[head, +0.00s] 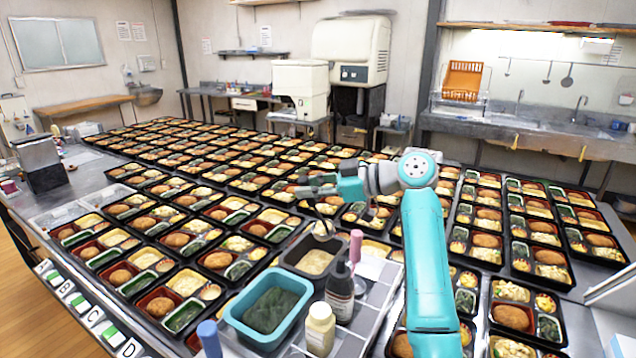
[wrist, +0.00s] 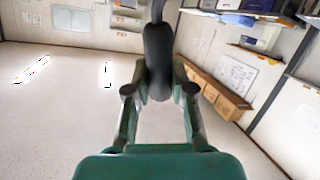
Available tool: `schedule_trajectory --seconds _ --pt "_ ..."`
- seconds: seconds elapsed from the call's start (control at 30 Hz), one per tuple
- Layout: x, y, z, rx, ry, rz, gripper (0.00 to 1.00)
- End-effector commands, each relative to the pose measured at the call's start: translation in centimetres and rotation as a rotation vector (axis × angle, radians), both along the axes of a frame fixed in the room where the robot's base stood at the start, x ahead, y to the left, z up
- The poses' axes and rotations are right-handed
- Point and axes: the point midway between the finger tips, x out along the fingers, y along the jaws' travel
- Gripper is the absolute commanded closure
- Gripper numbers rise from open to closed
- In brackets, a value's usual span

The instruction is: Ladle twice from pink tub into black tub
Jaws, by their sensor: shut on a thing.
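My gripper (head: 322,189) is above the black tub in the head view. In the wrist view my gripper (wrist: 159,92) is shut on the dark handle of a ladle (wrist: 158,58). The black tub (head: 287,262) holds pale, creamy food. I see no pink tub; a turquoise tub (head: 238,325) with dark green food stands in front of the black tub. Whether the ladle touches the food I cannot tell.
A dark bottle (head: 340,294), a pink-topped bottle (head: 356,246), a cream bottle (head: 320,330) and a blue-capped bottle (head: 209,338) stand close to the tubs. Many filled bento trays (head: 183,240) cover the tables around them, leaving little free room.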

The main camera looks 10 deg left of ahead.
Motion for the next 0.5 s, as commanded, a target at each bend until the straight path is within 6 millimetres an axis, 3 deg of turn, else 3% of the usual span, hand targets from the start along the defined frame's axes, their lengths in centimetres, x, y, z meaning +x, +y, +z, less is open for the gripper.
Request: schedule_trajectory --seconds 0.5 --pt "-2.3 2.7 -2.0 -0.207 -0.175 0.002 1.00"
